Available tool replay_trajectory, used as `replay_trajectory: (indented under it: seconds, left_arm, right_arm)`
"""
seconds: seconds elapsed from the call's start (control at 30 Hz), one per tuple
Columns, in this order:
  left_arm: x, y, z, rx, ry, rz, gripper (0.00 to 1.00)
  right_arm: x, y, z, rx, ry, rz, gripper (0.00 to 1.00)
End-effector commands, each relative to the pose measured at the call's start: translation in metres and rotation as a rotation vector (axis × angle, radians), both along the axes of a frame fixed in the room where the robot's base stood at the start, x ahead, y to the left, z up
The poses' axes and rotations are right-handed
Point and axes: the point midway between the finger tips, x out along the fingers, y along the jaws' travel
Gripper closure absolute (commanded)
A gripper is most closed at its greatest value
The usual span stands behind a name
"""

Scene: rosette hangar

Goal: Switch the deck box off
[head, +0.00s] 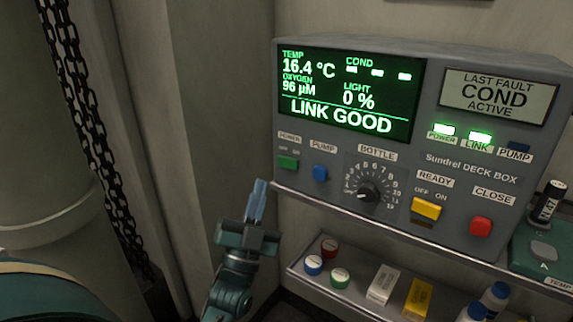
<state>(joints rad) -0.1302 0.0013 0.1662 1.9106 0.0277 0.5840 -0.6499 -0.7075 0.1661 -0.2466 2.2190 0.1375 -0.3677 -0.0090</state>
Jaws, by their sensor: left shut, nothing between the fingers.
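The grey deck box (350,233) stands on a shelf at the right. Its screen (348,92) is lit green and reads LINK GOOD. The POWER and LINK lamps (444,130) glow green; the PUMP lamp (518,147) is dark. A green power switch (288,162) sits at the panel's lower left under a POWER label with small OFF and ON marks; I cannot tell its position. My left gripper (259,185) is shut and empty, pointing up, just left of and below the green switch, apparently apart from it. My right gripper is out of view.
The panel also has a blue pump button (320,172), a bottle dial (368,192), a yellow ready switch (426,209) and a red close button (481,227). A lower shelf (337,292) holds caps and small boxes. A chain (92,130) hangs left.

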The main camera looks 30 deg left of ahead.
Motion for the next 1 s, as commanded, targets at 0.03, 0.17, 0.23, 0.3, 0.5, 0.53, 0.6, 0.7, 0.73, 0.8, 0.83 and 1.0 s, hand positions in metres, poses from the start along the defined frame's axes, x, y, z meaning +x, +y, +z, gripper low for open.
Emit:
replay_trajectory:
  seconds: [0.03,0.17,0.23,0.3,0.5,0.53,0.6,0.7,0.73,0.8,0.83,1.0]
  left_arm:
    - [0.007,0.0,-0.001,0.001,-0.004,0.0,1.0]
    - [0.027,0.002,-0.002,0.0,-0.003,0.0,1.0]
    - [0.037,0.002,-0.002,0.0,-0.003,0.0,1.0]
    - [0.046,0.003,-0.001,0.001,-0.002,0.0,1.0]
    - [0.065,0.004,-0.001,0.001,-0.001,0.0,1.0]
    - [0.066,0.004,-0.001,0.001,-0.001,0.0,1.0]
    - [0.07,0.004,0.0,0.001,-0.001,0.0,1.0]
    - [0.072,0.004,0.0,0.0,0.001,-0.001,1.0]
    - [0.072,0.004,0.0,0.0,0.001,0.0,1.0]
    - [0.072,0.004,0.0,0.0,0.001,0.0,1.0]
    - [0.072,0.004,0.0,0.0,0.001,0.0,1.0]
    - [0.072,0.004,0.0,0.0,0.001,-0.001,1.0]
  right_arm:
    - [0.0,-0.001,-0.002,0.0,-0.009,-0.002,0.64]
    - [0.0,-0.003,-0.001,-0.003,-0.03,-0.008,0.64]
    - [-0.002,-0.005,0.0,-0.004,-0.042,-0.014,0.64]
    - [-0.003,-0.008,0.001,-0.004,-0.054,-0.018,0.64]
    - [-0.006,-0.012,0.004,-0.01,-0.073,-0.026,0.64]
    - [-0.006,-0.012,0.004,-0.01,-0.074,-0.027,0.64]
    - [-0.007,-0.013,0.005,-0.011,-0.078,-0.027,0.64]
    - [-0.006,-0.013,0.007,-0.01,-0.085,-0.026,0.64]
    - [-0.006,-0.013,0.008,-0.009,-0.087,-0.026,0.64]
    - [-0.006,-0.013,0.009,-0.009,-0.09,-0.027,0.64]
    - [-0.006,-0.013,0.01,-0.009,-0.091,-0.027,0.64]
    - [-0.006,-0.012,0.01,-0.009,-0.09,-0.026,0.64]
